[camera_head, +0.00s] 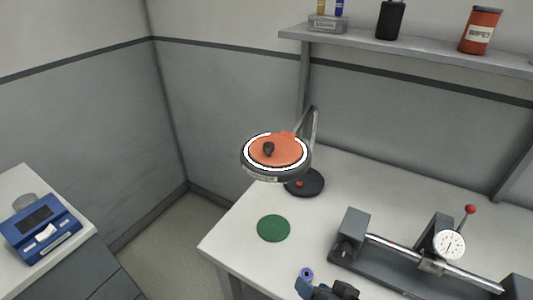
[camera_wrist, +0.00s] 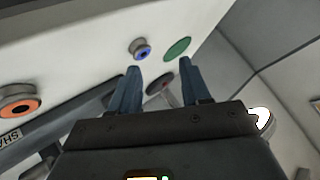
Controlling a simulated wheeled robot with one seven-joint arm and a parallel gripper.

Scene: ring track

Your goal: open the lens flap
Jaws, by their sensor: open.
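The lens flap (camera_head: 278,149) is an orange disc with a black knob (camera_head: 268,149). It lies flat over the lens of a magnifier lamp, inside the white light ring (camera_head: 250,161), so it is shut. The lamp head hangs on a thin arm above a round dark base (camera_head: 312,184). In the wrist view, part of the lamp head's bright ring (camera_wrist: 262,116) shows at the right, beyond my gripper's body; the flap is not clear there. My gripper (camera_wrist: 159,66) is open and empty, its blue fingers apart. In the head view it is only partly seen at the bottom edge, nearer than the lamp.
The white bench (camera_head: 235,245) carries a green disc (camera_head: 273,228), a small blue-topped spool (camera_head: 307,274) and a gauge fixture (camera_head: 400,262) with a red-tipped lever on the right. A shelf (camera_head: 400,52) runs above. A blue device (camera_head: 42,230) stands on the left counter.

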